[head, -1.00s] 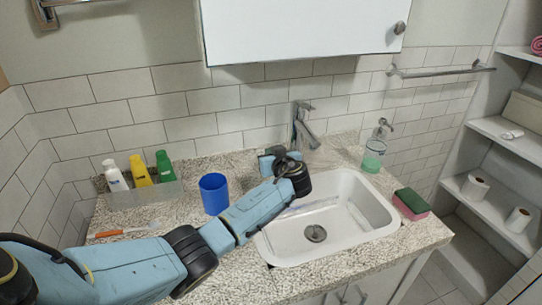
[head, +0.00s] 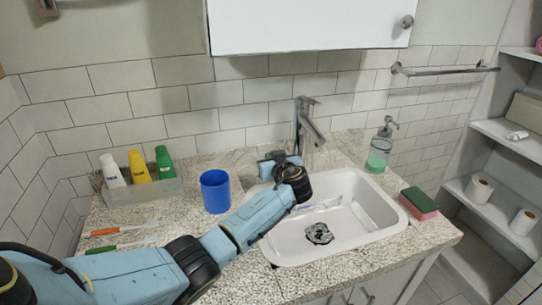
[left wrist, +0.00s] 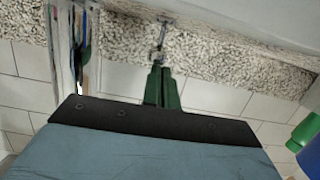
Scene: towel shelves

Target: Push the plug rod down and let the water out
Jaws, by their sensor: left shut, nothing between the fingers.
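The white sink (head: 375,235) is set in the speckled counter, with the metal faucet (head: 306,125) behind it. The drain (head: 319,233) shows a dark, irregular patch in the basin floor. My left gripper (head: 270,164) is by the back left of the sink, left of the faucet; my wrist hides part of it. In the left wrist view its green fingers (left wrist: 161,72) are shut and empty. A thin metal piece, apparently the plug rod (left wrist: 160,40), lies right at the fingertips; I cannot tell whether they touch. The rod is hidden in the head view. My right gripper is out of view.
A blue cup (head: 215,191) stands left of the sink, close to my forearm. A tray (head: 143,192) of bottles and toothbrushes are further left. A soap dispenser (head: 378,150) and a sponge (head: 419,203) are on the right. A cabinet (head: 310,25) hangs above.

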